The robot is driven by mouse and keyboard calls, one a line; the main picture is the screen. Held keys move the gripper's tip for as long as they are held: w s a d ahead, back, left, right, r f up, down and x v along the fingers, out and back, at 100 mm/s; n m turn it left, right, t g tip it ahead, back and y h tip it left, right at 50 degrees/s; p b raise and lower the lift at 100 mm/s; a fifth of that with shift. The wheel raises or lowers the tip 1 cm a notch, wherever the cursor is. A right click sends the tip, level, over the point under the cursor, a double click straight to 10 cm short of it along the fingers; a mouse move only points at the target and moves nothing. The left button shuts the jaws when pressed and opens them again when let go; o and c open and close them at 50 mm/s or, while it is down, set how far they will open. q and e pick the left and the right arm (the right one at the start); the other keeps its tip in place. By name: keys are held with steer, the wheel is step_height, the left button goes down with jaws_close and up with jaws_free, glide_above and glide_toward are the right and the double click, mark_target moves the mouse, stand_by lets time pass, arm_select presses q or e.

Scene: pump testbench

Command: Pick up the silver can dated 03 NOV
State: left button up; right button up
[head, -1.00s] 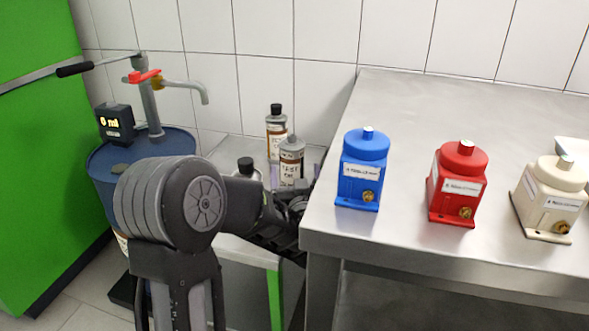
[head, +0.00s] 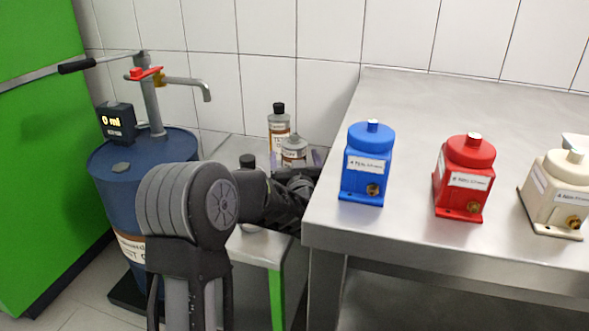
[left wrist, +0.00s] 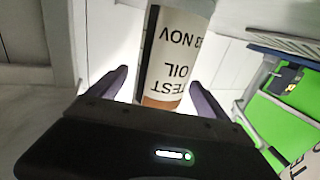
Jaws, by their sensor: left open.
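The silver can shows in the left wrist view (left wrist: 172,55), upside down, with a white label reading TEST OIL and "3 NOV"; its first digit is cut off. In the head view a silver-topped can (head: 293,150) stands on the low bench, its lower part hidden by my arm. My left gripper (left wrist: 158,88) is open, with one finger on each side of the can; contact is not clear. In the head view the gripper (head: 300,182) is dark and partly hidden by the can area and table edge. My right gripper is not in view.
A black-capped can (head: 279,122) stands behind the silver can, and another black cap (head: 248,161) shows to its left. The steel table (head: 420,100) with blue, red and cream pumps rises close on the right. A blue drum (head: 130,195) stands at left.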

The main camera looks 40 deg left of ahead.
arm_select(q)
steer(key=shift+w+a, duration=0.15)
steer(key=shift+a, duration=0.05)
stand_by(0.5)
steer(key=shift+r, duration=0.15)
jaws_close()
stand_by(0.7)
